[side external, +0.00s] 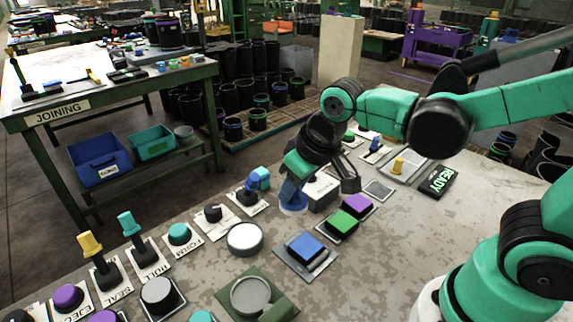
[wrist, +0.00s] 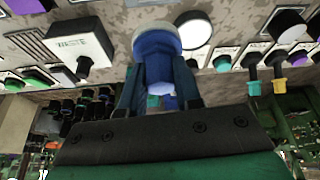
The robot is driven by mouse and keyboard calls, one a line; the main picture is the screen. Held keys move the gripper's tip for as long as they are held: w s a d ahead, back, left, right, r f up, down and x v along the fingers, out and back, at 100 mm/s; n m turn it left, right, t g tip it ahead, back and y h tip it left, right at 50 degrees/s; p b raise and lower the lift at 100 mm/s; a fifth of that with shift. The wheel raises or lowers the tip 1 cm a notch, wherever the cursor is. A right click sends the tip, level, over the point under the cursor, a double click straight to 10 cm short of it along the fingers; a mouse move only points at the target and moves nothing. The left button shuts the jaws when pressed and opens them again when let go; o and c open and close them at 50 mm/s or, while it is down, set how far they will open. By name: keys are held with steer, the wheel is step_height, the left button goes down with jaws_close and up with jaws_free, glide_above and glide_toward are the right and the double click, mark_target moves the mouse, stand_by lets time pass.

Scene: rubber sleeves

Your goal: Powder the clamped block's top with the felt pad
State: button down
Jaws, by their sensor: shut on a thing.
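My gripper (side external: 291,186) is shut on a blue pad with a pale round face (side external: 292,204), held just above the bench. In the wrist view the pad (wrist: 157,42) sits between the two fingers of my gripper (wrist: 160,85), pale face outward. A blue block (side external: 306,246) sits on a grey plate, right of and nearer the camera than the pad. A green block (side external: 341,223) and a purple block (side external: 357,204) stand beyond it. I cannot tell which block is clamped. A round white disc (side external: 245,239) lies left of the pad.
Levers (side external: 131,236) and buttons line the left side. A green stand with a grey disc (side external: 251,294) is at the front. Bare bench (side external: 420,225) lies at the right.

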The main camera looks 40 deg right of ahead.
step_height(320, 180, down, 7)
steer(key=shift+r, duration=0.2)
steer(key=shift+s+f, duration=0.15)
steer(key=shift+s, duration=2.9)
steer(key=shift+w, duration=3.05)
steer(key=shift+r, duration=4.1)
